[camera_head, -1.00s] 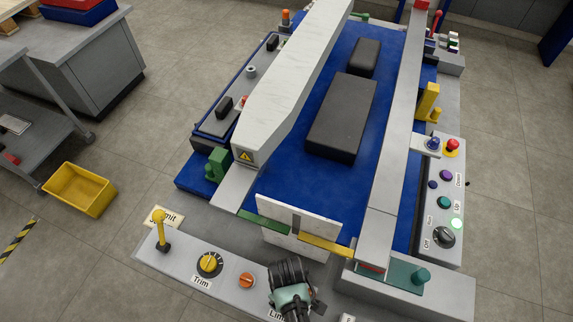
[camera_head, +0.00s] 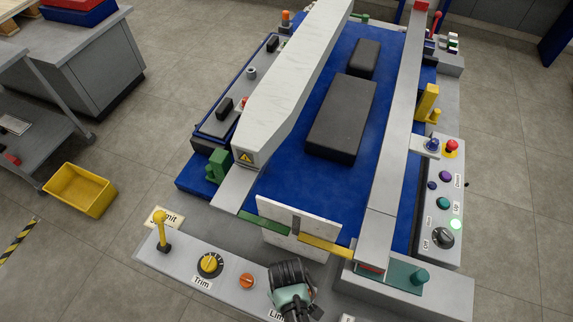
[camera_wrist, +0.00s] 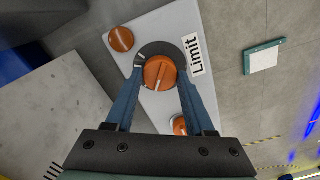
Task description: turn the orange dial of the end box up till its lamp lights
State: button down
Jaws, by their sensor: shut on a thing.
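The end box (camera_head: 180,262) is the long grey box along the front of the cart. Its orange dial (camera_wrist: 160,72), on a dark round plate beside the label "Limit", shows in the wrist view with a pale pointer line. My gripper (camera_wrist: 161,77) is shut on this dial, one blue finger at each side. In the head view my gripper (camera_head: 291,292) covers the dial. A round orange piece (camera_wrist: 121,39) lies up and left of the dial, and another (camera_wrist: 180,125) is partly behind the right finger. I see no clear glow on either.
A yellow dial (camera_head: 210,263) marked "Trim", an orange round piece (camera_head: 247,281) and a yellow lever (camera_head: 160,230) stand on the box left of my gripper. A white upright plate (camera_head: 318,240) and a teal latch (camera_head: 405,277) are close behind and right.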

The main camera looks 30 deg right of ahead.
jog(key=shift+m+p, duration=0.55)
jog(key=shift+m, duration=1.55)
jog(key=shift+c, duration=1.3)
grip_release()
notch_tip(320, 180, up, 13)
